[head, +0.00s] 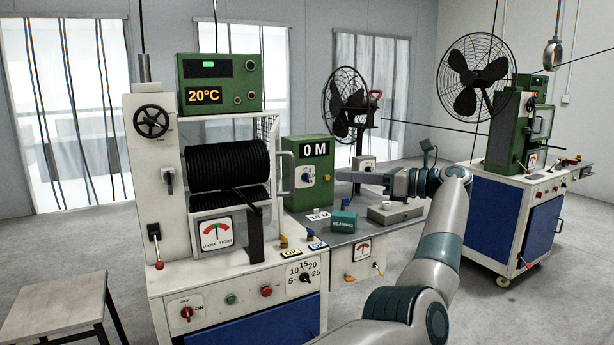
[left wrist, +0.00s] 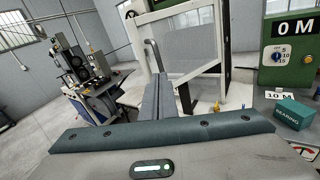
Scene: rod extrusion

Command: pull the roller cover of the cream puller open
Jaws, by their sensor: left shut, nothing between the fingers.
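The cream puller (head: 144,186) stands left of centre in the head view, with black ribbed rollers (head: 227,165) in its front opening. At the right of that opening is the cover's pale frame (head: 275,173), seen nearly edge-on, with a grey bar handle (head: 289,170). In the left wrist view the handle (left wrist: 152,57) stands beside the clear pane (left wrist: 190,55). I cannot tell how far the cover is open. My left gripper (head: 338,177) is shut and empty, its tips pointing left and apart from the handle; its fingers also show in the wrist view (left wrist: 165,80). My right gripper is out of view.
A green control box (head: 308,167) stands behind and right of the cover, on a grey bench (head: 338,232) with a teal box (head: 343,221). A fan (head: 350,105) and a second machine (head: 508,215) stand farther right. A stool (head: 55,310) is at lower left.

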